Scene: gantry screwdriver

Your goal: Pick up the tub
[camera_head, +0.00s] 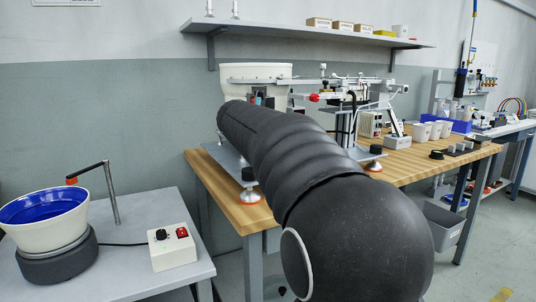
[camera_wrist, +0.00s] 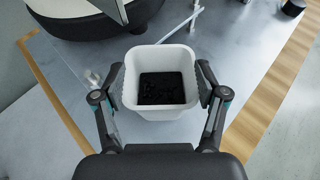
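The tub (camera_wrist: 161,113) is a white, square, open-topped container with dark contents at the bottom, seen from above in the middle of the wrist view. My gripper (camera_wrist: 160,86) has one finger on each side of the tub, with the fingertips close against its left and right walls. I cannot tell whether the pads press on it or stand slightly apart. The tub is over a grey plate (camera_wrist: 60,70), and I cannot tell whether it rests there. In the head view my arm hides the tub and most of the gripper.
A large pale bowl feeder (camera_head: 256,71) stands behind my gripper on the wooden bench (camera_head: 230,202). A gantry rig (camera_head: 345,88) is to its right. White cups (camera_head: 421,131) stand farther right. A side table (camera_head: 125,270) at left bears a blue-lined bowl (camera_head: 45,210).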

